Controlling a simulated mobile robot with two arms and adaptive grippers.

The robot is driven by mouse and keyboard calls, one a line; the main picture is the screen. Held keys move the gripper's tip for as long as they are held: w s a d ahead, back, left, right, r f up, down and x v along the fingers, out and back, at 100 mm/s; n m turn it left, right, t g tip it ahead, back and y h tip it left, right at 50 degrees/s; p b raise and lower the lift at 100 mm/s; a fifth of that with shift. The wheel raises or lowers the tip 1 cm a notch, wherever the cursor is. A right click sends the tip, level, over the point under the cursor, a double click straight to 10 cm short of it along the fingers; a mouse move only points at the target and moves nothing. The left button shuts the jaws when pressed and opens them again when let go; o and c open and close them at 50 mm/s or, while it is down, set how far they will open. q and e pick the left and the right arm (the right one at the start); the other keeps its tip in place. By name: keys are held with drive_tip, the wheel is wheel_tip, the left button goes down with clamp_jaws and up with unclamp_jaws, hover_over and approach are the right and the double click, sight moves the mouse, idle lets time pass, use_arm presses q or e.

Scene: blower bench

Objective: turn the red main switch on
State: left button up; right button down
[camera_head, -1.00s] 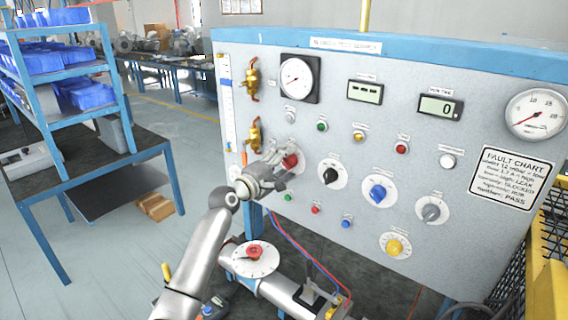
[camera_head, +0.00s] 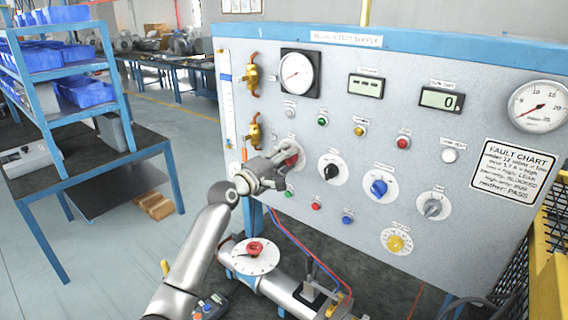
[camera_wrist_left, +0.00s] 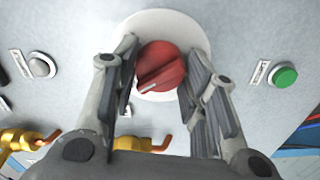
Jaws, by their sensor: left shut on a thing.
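The red main switch (camera_head: 293,151) is a round red knob on a white disc at the left of the grey panel, partly hidden by my gripper. In the left wrist view the red knob (camera_wrist_left: 160,66) shows a short white mark towards its lower left. My left gripper (camera_head: 284,158) is at the panel, with its fingers around the knob. In the left wrist view the fingers of the left gripper (camera_wrist_left: 161,58) stand on both sides of it, shut on it. My right gripper is not in view.
Black (camera_head: 331,171), blue (camera_head: 379,188) and grey (camera_head: 432,208) knobs sit to the right. A green button (camera_wrist_left: 285,76) is near the gripper. Brass valves (camera_head: 254,132) stand to the left. A red knob on a white disc (camera_head: 256,249) lies below on the pipework.

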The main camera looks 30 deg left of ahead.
use_arm(q)
drive_tip(key=shift+m+b, duration=3.3)
drive_tip(key=shift+m, duration=4.9)
drive_tip(key=o, duration=1)
drive_tip(key=shift+s+a, duration=0.15)
drive_tip(key=shift+s, duration=1.8)
drive_tip(key=shift+s+a, duration=0.2)
drive_tip(key=shift+s, duration=1.8)
drive_tip(key=shift+s+a, duration=0.15)
drive_tip(key=shift+s, duration=1.8)
